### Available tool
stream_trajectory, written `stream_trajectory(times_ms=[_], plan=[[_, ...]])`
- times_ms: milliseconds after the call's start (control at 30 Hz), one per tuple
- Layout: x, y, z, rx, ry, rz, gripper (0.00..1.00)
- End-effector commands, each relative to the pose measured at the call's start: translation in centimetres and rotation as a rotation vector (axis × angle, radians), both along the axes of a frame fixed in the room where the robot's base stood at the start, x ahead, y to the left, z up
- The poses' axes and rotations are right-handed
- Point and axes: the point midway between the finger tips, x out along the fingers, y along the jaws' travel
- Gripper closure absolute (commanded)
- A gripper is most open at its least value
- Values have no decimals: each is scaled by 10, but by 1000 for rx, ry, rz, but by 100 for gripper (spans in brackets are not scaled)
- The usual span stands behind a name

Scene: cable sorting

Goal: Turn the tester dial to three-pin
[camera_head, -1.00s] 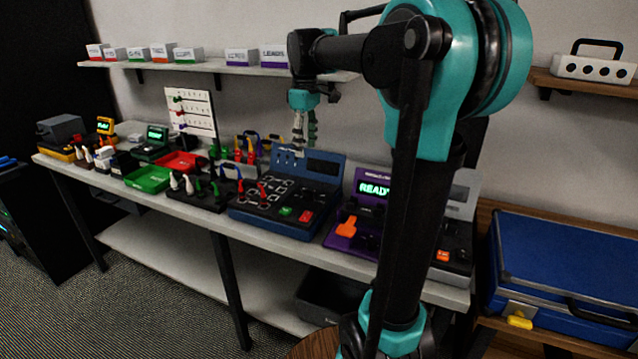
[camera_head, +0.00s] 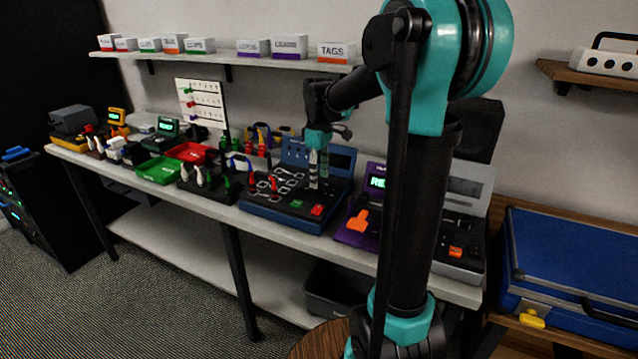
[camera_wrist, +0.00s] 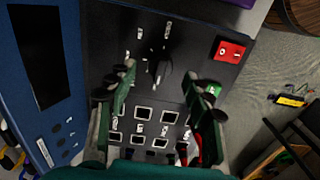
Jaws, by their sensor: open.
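The blue tester (camera_head: 268,212) stands on the bench. In the wrist view its black panel (camera_wrist: 103,30) carries a black dial (camera_wrist: 161,66) with small white labels around it, too small to read. I cannot tell which mark the dial points to. My gripper (camera_head: 318,184) is over the tester's panel, pointing down. In the wrist view its green fingers (camera_wrist: 158,80) are spread, with the dial between and just beyond the tips. Nothing is held. Contact with the dial cannot be made out.
A red rocker switch (camera_wrist: 230,50) and a green button (camera_wrist: 214,88) are beside the dial. Several square sockets (camera_wrist: 143,113) and a red plug (camera_wrist: 195,150) lie nearer the gripper. A purple device (camera_head: 352,232) stands right of the tester, and trays and plugs stand left.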

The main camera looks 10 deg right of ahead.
Motion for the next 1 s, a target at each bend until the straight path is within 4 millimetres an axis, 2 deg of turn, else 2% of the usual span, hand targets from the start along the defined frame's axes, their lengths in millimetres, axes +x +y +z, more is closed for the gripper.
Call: stream_trajectory(times_ms=[200,567,1000], plan=[[0,0,-24,0,0,0,49],[0,0,-29,0,0,0,49],[0,0,-29,0,0,0,99]])
